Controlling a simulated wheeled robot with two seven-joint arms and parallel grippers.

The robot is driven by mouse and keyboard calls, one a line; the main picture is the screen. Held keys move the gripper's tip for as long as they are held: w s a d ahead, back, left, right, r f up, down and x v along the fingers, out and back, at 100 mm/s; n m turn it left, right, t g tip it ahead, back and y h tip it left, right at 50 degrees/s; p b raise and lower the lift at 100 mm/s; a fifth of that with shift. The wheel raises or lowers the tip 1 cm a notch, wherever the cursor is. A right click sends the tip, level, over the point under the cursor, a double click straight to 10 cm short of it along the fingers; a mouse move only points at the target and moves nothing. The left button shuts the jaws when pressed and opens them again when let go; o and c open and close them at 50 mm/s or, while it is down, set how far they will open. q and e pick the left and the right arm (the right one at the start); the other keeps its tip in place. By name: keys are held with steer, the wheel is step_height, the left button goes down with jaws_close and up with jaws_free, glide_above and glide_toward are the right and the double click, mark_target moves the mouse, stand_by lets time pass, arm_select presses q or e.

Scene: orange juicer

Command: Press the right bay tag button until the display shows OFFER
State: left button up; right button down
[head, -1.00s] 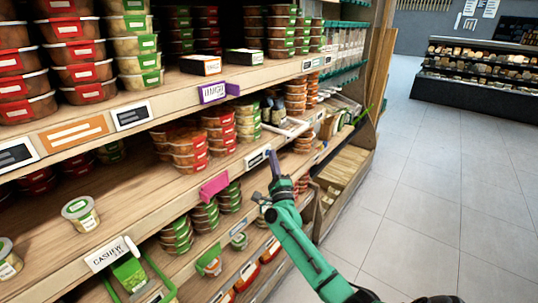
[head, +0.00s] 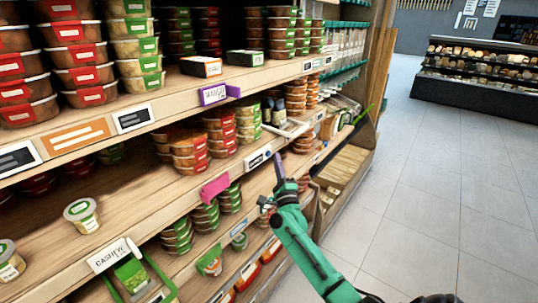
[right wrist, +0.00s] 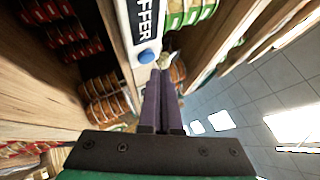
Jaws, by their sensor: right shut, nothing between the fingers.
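The right bay tag (head: 258,157) is a small white label on the middle shelf's front edge. In the right wrist view its display (right wrist: 149,20) reads OFFER in white letters on black. A round blue button (right wrist: 147,57) sits at the tag's end. My right gripper (head: 279,156) is shut and empty, with its dark fingers just right of the tag in the head view. In the right wrist view its fingertips (right wrist: 160,72) are close to the button, with a small gap showing beside it. My left gripper is not in view.
A purple tag (head: 214,94) is on the upper shelf edge, and a pink tag (head: 214,187) juts out from the middle one. Stacked tubs (head: 190,155) stand behind the edge. A white cup (head: 82,215) stands at left. The floor (head: 430,200) at right is clear.

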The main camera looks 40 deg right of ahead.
steer(key=s, duration=0.1)
steer(key=s+d+p, duration=0.1)
steer(key=s, duration=0.2)
steer(key=shift+s+d, duration=0.25)
steer(key=shift+s, duration=0.05)
stand_by(0.4)
steer(key=s+d+p, duration=0.1)
steer(key=s, duration=0.4)
steer(key=shift+s+d+p, duration=0.35)
steer(key=shift+s, duration=0.05)
